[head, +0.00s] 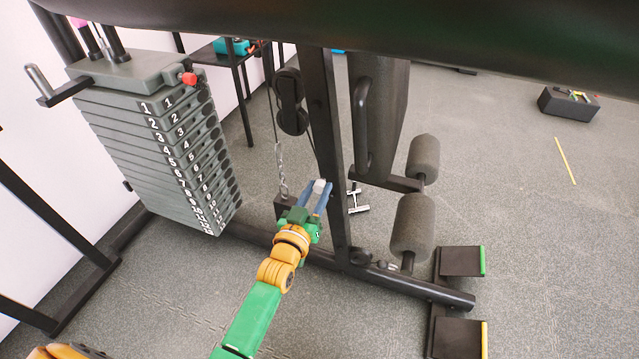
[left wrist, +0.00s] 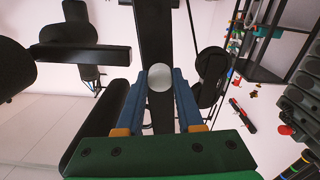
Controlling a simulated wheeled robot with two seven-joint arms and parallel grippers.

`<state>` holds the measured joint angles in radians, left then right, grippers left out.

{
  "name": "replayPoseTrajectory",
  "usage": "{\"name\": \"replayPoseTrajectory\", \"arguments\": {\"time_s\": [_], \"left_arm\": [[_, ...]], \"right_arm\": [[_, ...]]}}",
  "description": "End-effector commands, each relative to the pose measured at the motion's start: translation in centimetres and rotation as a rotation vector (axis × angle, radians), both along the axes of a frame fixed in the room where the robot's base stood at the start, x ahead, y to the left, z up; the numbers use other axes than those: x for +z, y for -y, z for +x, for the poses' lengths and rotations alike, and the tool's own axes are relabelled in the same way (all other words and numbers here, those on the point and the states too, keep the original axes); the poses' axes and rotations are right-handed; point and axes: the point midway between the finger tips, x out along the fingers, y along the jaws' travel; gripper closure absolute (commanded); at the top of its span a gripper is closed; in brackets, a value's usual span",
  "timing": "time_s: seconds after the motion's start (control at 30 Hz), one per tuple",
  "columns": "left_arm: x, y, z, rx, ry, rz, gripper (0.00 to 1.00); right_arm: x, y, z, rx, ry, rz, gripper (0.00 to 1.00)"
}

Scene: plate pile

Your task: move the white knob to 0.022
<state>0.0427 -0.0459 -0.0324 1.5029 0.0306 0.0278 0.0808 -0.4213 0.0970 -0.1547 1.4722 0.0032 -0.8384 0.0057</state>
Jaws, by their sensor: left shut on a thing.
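The white knob (head: 319,186) is a small round pale piece at the dark upright post of the weight machine. My left gripper (head: 316,197) has its blue fingers around the knob and is shut on it. In the left wrist view the knob (left wrist: 160,77) shows as a light disc between the tips of the two blue fingers (left wrist: 161,91), in front of the dark post. What lies behind the knob is hidden. No scale or reading for its position can be made out. My right gripper is not in view.
A numbered grey weight stack (head: 165,150) with a red pin knob (head: 188,79) stands to the left. Foam rollers (head: 412,228) and a padded column (head: 377,110) are right of the post. A black box (head: 568,104) lies far right, with open floor around it.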

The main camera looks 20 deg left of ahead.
Motion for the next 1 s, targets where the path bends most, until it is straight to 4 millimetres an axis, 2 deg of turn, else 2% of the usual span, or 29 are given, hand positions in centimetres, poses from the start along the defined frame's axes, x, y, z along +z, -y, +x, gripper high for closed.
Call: {"name": "replayPoseTrajectory", "arguments": {"time_s": [0.23, 0.27, 0.3, 0.37, 0.67, 0.77, 0.83, 1.0], "left_arm": [[-0.4, 0.0, -0.1, -0.001, -0.008, 0.000, 1.00], [-0.4, 0.0, -0.1, -0.001, -0.008, 0.000, 0.59], [-0.4, 0.0, -0.1, -0.001, -0.008, 0.000, 0.48], [-0.4, 0.0, -0.1, -0.001, -0.007, 0.000, 0.33], [-0.2, 0.0, -0.2, -0.001, -0.006, 0.000, 0.33], [-0.1, 0.0, -1.4, -0.001, -0.008, 0.000, 0.33], [0.0, -0.1, -2.7, -0.001, -0.009, 0.000, 0.33], [-0.1, -0.2, -6.2, -0.002, -0.010, 0.000, 0.33]], "right_arm": [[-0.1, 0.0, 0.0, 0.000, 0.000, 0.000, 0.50], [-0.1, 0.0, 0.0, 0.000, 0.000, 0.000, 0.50], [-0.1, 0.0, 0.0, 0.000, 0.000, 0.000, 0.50], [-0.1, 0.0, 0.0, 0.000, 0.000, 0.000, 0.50], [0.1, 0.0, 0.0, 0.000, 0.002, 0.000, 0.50], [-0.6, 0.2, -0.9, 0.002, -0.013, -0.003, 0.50], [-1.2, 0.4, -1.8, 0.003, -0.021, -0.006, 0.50], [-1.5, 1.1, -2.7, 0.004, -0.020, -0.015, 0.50]]}}
